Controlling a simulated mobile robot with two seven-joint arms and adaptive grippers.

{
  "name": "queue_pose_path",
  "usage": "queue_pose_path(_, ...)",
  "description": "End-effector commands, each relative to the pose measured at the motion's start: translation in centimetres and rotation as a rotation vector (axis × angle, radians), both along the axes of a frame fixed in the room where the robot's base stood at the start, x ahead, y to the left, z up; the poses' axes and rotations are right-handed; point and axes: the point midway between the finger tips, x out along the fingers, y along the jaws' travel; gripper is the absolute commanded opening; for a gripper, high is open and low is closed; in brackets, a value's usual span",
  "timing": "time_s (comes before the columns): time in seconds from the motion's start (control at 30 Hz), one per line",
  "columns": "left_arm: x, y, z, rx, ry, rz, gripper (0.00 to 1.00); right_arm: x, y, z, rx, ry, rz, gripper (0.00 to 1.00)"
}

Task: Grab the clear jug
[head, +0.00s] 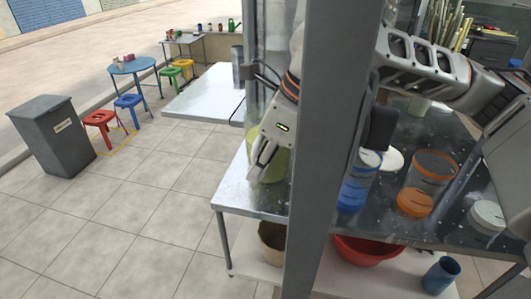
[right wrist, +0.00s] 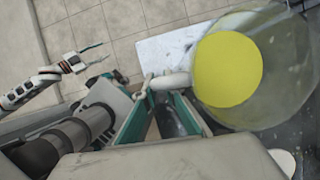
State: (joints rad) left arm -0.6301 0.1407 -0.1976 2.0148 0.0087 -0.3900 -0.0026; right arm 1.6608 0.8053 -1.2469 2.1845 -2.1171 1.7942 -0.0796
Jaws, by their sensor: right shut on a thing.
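The clear jug (head: 278,166) stands on the metal counter, partly behind the grey post, with yellow-green juice in it. In the right wrist view the jug (right wrist: 285,105) is seen from above, its round mouth showing yellow juice and its pale handle pointing left. My right gripper (head: 262,160) is at the near left side of the jug. In the right wrist view its teal fingers (right wrist: 160,103) are shut on the jug's handle. My left gripper (right wrist: 97,54) is empty in the right wrist view, its two thin fingers apart, away from the jug.
A grey post (head: 335,120) stands close in front of the counter (head: 235,190). A red basin (head: 368,248) is on the lower shelf. Tiled floor lies open to the left, with a grey bin (head: 55,135) and stools.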

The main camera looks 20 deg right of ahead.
Motion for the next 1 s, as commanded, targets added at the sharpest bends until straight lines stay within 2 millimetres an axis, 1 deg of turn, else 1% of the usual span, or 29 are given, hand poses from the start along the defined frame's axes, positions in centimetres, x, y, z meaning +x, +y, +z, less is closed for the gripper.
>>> queue_pose_path(0.27, 0.0, -0.2, 0.1, -0.002, -0.001, -0.003, 0.4, 0.1, 0.0, 0.3, 0.001, -0.002, 0.0, 0.0)
queue_pose_path(0.47, 0.0, -0.2, 0.2, -0.004, -0.001, -0.003, 0.4, 0.1, 0.0, 1.1, 0.001, -0.005, -0.001, 0.0)
queue_pose_path(0.77, 0.1, -0.3, 0.5, -0.006, -0.004, -0.002, 0.4, 0.1, 0.0, 3.7, 0.002, -0.008, -0.001, 0.0)
queue_pose_path(1.0, 0.0, -0.3, 0.7, -0.009, -0.002, -0.001, 0.4, 0.1, 0.0, 6.6, 0.001, -0.008, 0.0, 0.0)
